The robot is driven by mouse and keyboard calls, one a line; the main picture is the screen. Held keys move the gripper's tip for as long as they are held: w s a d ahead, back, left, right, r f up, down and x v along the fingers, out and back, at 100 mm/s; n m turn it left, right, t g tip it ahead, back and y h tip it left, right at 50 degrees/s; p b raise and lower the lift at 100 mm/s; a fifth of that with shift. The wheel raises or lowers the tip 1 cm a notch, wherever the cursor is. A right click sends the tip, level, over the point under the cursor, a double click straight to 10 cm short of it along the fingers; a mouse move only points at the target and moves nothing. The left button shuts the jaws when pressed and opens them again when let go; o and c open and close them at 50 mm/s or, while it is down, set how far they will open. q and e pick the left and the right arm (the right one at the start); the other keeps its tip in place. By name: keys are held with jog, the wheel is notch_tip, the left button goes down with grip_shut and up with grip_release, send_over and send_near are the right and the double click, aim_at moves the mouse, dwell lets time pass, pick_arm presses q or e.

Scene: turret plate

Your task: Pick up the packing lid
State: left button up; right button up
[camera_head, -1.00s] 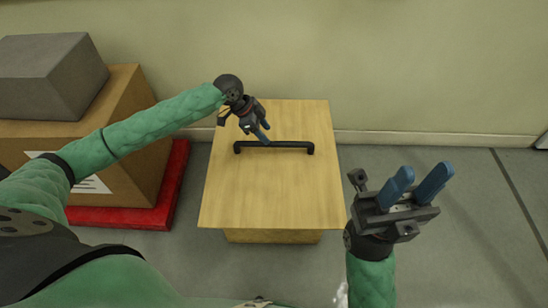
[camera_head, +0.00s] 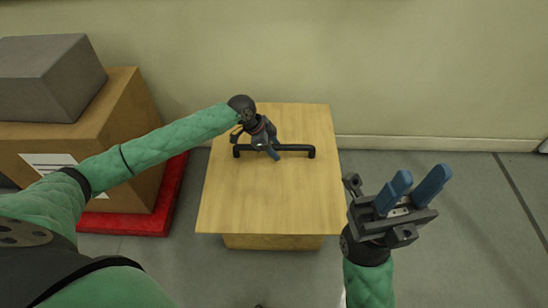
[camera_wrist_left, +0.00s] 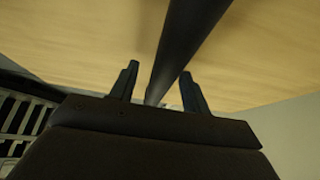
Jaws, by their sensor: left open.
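The packing lid (camera_head: 270,200) is a flat light-wood panel with a black bar handle (camera_head: 300,148) across its upper part. It lies on top of a wooden box. My left gripper (camera_head: 274,154) is over the middle of the handle. In the left wrist view the open fingers of my left gripper (camera_wrist_left: 158,88) stand on either side of the black handle (camera_wrist_left: 186,45), with gaps showing between fingers and bar. The pale wood of the lid (camera_wrist_left: 80,40) lies behind. My right gripper (camera_head: 414,188) is held right of the lid, its blue fingers apart and empty.
The wooden box (camera_head: 272,242) shows under the lid's front edge. At left a cardboard carton (camera_head: 120,130) with a grey box (camera_head: 50,78) on top stands on a red base (camera_head: 130,222). A wall (camera_head: 430,70) is behind. Grey floor (camera_head: 480,250) is clear at right.

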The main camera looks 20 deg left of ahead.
pick_arm(q)
grip_shut()
dwell(1.2)
jog(key=shift+r, duration=0.15)
